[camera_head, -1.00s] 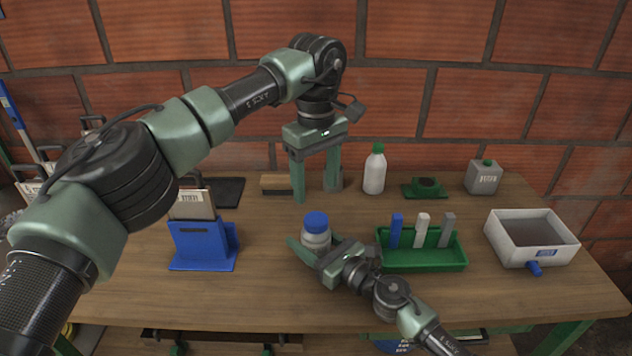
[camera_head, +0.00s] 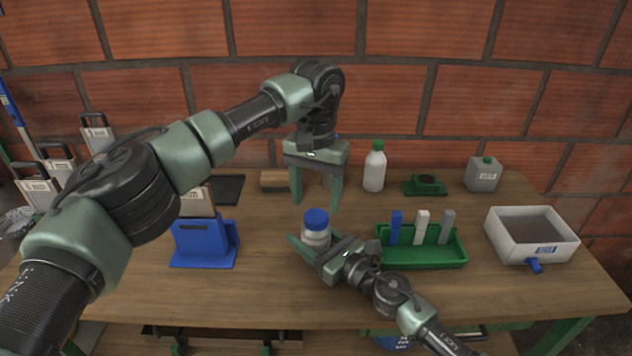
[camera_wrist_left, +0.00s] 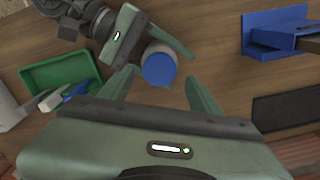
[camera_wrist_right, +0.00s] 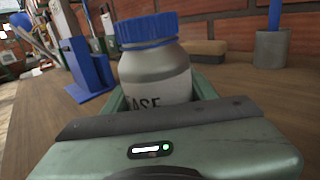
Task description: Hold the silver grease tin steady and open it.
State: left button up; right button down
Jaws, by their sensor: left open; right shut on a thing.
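The silver grease tin (camera_head: 315,238) stands upright near the middle of the bench, with a ribbed blue lid (camera_head: 316,218) on top. My right gripper (camera_head: 312,245) is shut around its body from the front right. In the right wrist view the tin (camera_wrist_right: 155,75) fills the space between the fingers, and its label is partly hidden. My left gripper (camera_head: 316,206) is open, pointing down, above and slightly behind the lid. In the left wrist view the blue lid (camera_wrist_left: 159,70) shows just beyond the gap between the open fingertips, apart from them.
A green tray (camera_head: 425,258) with upright blocks is close right of my right gripper. A blue holder (camera_head: 203,245) stands left. A white bottle (camera_head: 375,168), a wooden-backed brush (camera_head: 273,180) and a grey cup (camera_wrist_right: 271,48) stand behind. A white bin (camera_head: 530,238) is far right.

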aim_at(316, 215)
pick_arm(q)
jog(key=shift+f, duration=1.85)
